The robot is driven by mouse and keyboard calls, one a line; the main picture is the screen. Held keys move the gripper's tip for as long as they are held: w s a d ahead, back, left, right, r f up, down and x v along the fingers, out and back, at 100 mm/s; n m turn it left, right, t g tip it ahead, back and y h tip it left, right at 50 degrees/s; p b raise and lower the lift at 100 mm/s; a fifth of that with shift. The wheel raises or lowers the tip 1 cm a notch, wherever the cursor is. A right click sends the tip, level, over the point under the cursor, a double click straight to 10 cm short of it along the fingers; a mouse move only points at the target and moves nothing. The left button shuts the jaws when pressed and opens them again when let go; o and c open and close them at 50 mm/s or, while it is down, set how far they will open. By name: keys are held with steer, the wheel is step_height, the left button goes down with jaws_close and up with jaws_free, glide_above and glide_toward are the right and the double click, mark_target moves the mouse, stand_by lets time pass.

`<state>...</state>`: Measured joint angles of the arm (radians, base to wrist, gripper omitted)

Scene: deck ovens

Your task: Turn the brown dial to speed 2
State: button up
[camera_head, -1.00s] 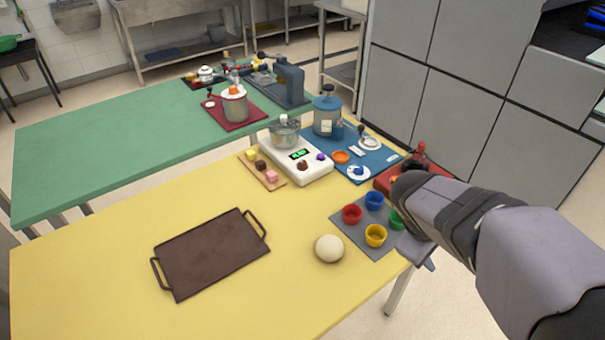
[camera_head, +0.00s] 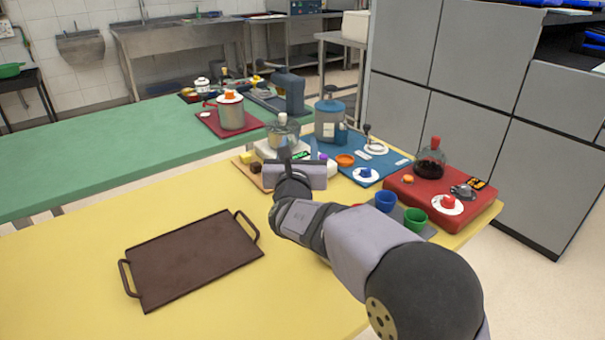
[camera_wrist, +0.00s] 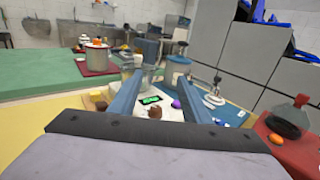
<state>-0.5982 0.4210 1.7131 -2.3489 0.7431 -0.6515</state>
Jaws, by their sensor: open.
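The brown dial (camera_wrist: 154,112) is a small round knob on the front of a white machine (camera_head: 264,149) with a metal bowl. In the wrist view it shows between my two fingers, low in the gap and some way ahead. In the head view my gripper hides it. My gripper (camera_head: 299,150) is open and empty, in front of the machine, and does not appear to touch the dial. Its blue fingers also show in the wrist view (camera_wrist: 158,78). A green lit display (camera_wrist: 150,100) sits just above the dial; its text is too small to read.
A purple knob (camera_wrist: 176,103) is right of the brown dial. A wooden board with small blocks (camera_head: 247,158) lies left of the machine. A blue mat (camera_head: 388,160) and red base with a flask (camera_head: 470,210) are to the right. A brown tray (camera_head: 190,262) lies in front.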

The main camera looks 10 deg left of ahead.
steer(key=f, duration=0.9)
steer(key=shift+d, duration=0.25)
steer(key=shift+w+a+p, duration=0.2)
steer(key=shift+w+p, duration=0.1)
steer(key=shift+w, duration=1.55)
steer(key=shift+w+a+p, duration=0.15)
steer(key=shift+w+p, duration=0.1)
steer(key=shift+w, duration=1.6)
steer(key=c, duration=1)
steer(key=shift+r+h, duration=0.1)
steer(key=shift+h, duration=0.3)
steer(key=shift+c, duration=0.2)
